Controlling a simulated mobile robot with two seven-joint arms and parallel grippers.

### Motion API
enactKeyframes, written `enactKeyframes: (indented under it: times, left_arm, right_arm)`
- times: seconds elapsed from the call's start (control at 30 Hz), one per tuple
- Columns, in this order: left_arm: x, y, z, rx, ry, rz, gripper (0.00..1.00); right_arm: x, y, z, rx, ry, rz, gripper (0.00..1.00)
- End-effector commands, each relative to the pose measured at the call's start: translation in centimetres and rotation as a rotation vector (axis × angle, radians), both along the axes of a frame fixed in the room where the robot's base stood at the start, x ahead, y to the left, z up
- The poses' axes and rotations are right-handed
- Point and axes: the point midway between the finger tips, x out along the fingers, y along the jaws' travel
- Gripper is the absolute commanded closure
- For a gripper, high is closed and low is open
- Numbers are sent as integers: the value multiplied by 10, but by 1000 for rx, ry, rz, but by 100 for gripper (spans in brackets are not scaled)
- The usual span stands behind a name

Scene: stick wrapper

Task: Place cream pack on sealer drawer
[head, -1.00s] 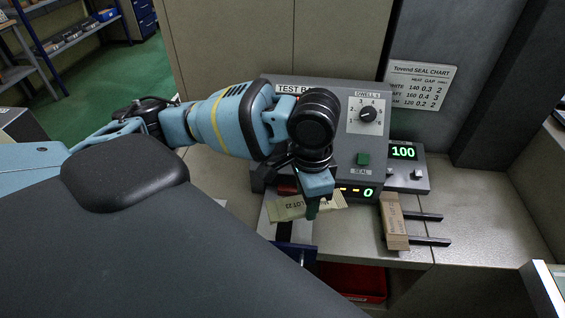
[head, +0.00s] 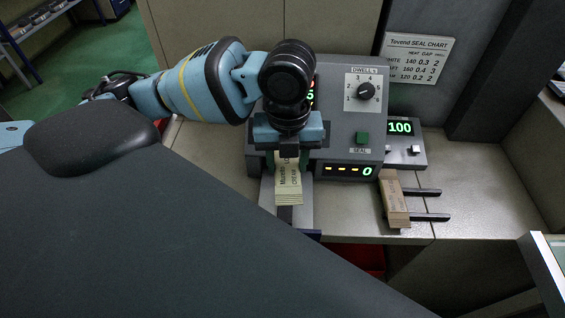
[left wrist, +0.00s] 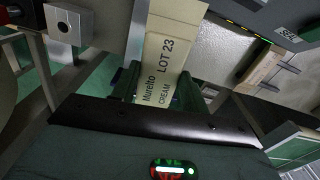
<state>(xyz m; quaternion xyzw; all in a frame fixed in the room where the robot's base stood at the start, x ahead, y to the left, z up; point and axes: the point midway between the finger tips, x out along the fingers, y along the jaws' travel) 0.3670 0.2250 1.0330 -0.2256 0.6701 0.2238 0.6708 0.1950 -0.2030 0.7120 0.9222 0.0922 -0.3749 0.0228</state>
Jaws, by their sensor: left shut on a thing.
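The cream pack (head: 289,184) is a pale cream strip printed "Muretto CREAM". My left gripper (head: 287,158) is shut on its upper part, at the front of the grey sealer. The pack points toward the bottom of the head view, over the pale sealer drawer (head: 304,214); I cannot tell whether it touches the drawer. In the left wrist view the pack (left wrist: 162,65) also reads "LOT 23" and lies between the green fingers (left wrist: 158,90). My right gripper is not in view.
The sealer (head: 345,135) has a dial, a green SEAL button and a lit "0". To its right stands a box showing "100" (head: 405,140). A brown pack (head: 395,200) lies across two dark bars. A red bin (head: 370,260) is below the bench.

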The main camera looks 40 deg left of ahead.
Motion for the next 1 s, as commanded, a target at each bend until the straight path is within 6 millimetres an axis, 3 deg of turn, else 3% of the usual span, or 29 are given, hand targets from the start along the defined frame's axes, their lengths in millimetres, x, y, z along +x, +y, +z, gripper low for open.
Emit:
enactKeyframes:
  times: [0.33,0.63,0.9,1.0]
  left_arm:
    - [-1,1,-1,0,1,-100,77]
    - [-1,1,-43,2,5,-98,77]
    - [-1,1,-51,2,0,-97,77]
    - [-1,1,-62,2,2,-96,77]
  right_arm:
    - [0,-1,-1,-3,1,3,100]
    - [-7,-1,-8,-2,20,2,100]
    - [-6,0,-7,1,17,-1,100]
    - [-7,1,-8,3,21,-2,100]
